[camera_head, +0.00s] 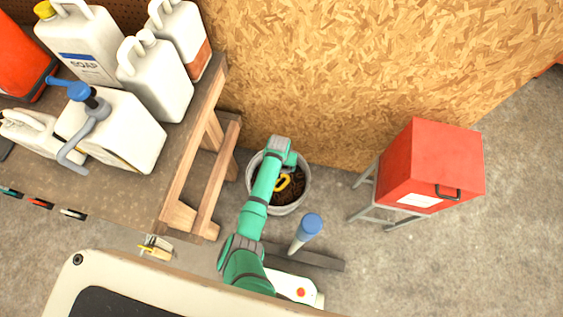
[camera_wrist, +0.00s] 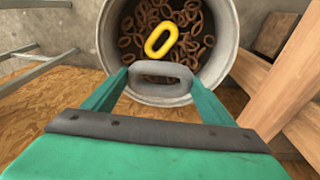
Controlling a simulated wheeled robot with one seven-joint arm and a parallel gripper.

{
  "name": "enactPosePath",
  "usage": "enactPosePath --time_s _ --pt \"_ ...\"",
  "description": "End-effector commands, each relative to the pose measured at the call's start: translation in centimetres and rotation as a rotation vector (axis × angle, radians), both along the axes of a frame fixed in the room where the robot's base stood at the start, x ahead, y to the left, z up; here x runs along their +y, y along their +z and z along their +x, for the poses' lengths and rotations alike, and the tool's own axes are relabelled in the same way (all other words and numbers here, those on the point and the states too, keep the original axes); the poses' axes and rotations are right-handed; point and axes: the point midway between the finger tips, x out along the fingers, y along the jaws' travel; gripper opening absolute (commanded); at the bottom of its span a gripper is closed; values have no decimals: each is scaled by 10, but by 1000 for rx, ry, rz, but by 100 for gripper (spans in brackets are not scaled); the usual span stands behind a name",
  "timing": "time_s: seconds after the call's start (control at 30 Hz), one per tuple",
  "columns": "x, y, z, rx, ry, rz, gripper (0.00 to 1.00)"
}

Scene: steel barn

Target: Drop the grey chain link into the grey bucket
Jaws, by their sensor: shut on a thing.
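The grey bucket (camera_head: 304,199) stands on the concrete floor against the chipboard wall, with brown chain links and one yellow link (camera_head: 283,183) inside. In the wrist view, the bucket's rim (camera_wrist: 229,40) and the yellow link (camera_wrist: 161,40) show beyond my fingers. My gripper (camera_wrist: 158,80) is shut on the grey chain link (camera_wrist: 160,69), which lies across between the two green fingertips. The link appears in front of the near rim of the bucket; its height above the rim is hard to tell. In the head view my green arm covers part of the bucket and hides the grey link.
A wooden workbench (camera_head: 173,190) with white jugs (camera_head: 155,75) stands left of the bucket. A red box (camera_head: 432,165) on a grey stand is to the right. A blue-topped post (camera_head: 310,226) rises near my arm. Bare floor lies between bucket and stand.

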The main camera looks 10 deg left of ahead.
Motion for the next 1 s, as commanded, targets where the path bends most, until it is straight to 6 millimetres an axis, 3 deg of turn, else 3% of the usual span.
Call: enactPosePath --time_s 0.33,0.77,0.8,0.87,1.0 --pt "0 -29 1 0 -1 0 51" --pt "-1 -35 1 -2 -2 0 51" --pt "-1 -35 1 -2 -2 0 85" --pt "-1 -35 1 -2 -2 0 100" --pt "-1 -35 1 -1 -2 0 100"
